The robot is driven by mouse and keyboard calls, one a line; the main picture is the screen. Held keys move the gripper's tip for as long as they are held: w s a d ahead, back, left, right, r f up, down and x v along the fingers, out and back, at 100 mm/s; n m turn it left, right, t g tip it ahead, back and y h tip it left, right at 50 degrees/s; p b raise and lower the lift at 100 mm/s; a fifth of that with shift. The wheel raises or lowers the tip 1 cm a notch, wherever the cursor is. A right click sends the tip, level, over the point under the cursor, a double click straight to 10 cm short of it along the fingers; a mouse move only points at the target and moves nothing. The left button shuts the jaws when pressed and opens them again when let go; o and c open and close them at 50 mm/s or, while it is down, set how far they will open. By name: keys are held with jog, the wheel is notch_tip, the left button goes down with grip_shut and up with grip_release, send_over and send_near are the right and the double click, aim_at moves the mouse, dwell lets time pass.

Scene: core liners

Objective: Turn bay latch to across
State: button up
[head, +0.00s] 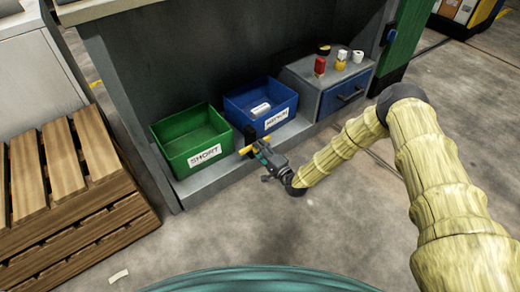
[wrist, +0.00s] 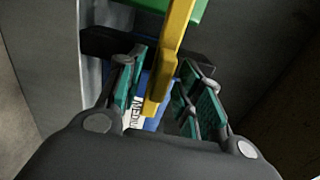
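The bay latch shows as a yellow handle (head: 247,150) in front of a dark upright piece between the green and blue bins. In the wrist view the yellow handle (wrist: 173,50) runs down from the top, slightly slanted, in front of a black crosspiece (wrist: 104,43). My gripper (head: 258,154) is right at the handle. In the wrist view my gripper (wrist: 163,85) has its two teal-padded fingers apart, one on each side of the handle. Gaps seem to show beside the handle, and I see no clear contact. The latch's pivot is not clear.
A green bin (head: 167,155) labelled SHORT and a blue bin (head: 235,103) stand on a low grey ledge. A grey-blue drawer unit (head: 345,95) with small bottles is to the right. A wooden pallet stack (head: 100,240) stands at left. The floor in front is mostly clear.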

jog(key=v, duration=1.1)
jog(key=shift+s+d, duration=0.15)
jog(key=shift+s, duration=0.05)
jog(key=s+d+f+n+g+h+p, duration=0.1)
jog(key=s+f+n+g+h, duration=0.2)
jog(key=s, duration=0.6)
jog(key=s+f+n+g+h+p, duration=0.1)
jog(key=s+f+n+g+h, duration=0.2)
jog(key=s, duration=0.6)
jog(key=s+d+r+n+g+h+p, duration=0.1)
jog(key=s+d+r+n+g+h, duration=0.15)
jog(key=s+d, duration=0.4)
jog(key=s+d+r+n+g+h+p, duration=0.1)
jog(key=s+d+g, duration=0.2)
jog(key=s, duration=0.6)
jog(key=s+d+r+n+g+h, duration=0.1)
jog(key=s+d+r+g, duration=0.15)
jog(key=s+d, duration=0.4)
notch_tip(320, 180, up, 37)
jog(key=s+a+p, duration=0.1)
jog(key=a+p, duration=0.1)
jog(key=p, duration=3.5)
jog(key=shift+s+g, duration=0.3)
jog(key=shift+s, duration=0.1)
jog(key=shift+f, duration=0.15)
